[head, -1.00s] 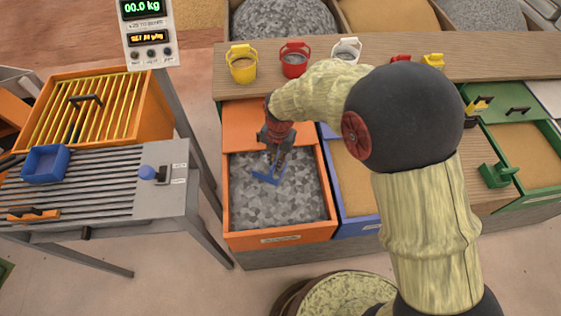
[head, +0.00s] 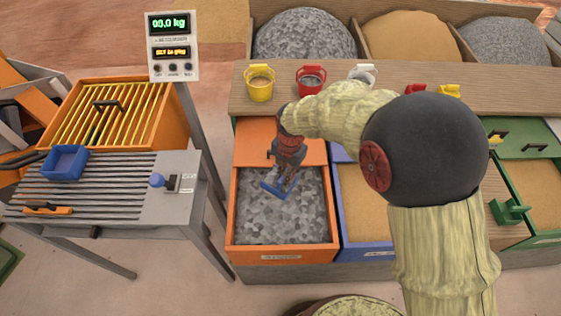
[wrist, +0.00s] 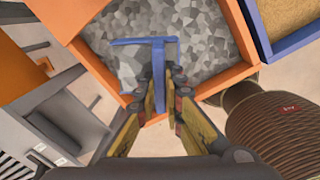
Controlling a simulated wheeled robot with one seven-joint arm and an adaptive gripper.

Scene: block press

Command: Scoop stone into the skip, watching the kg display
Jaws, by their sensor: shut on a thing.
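Grey stone (head: 285,225) fills the orange bin (head: 283,252). The kg display (head: 169,24) at upper left glows green and seems to read 00.0 kg.
A slatted grey table (head: 100,210) carries a blue tray (head: 64,163), an orange-handled tool (head: 47,210) and a blue-knobbed lever (head: 157,180). A blue sand bin (head: 365,250) adjoins the stone bin. Yellow (head: 260,88) and red (head: 311,80) buckets stand on the shelf behind.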

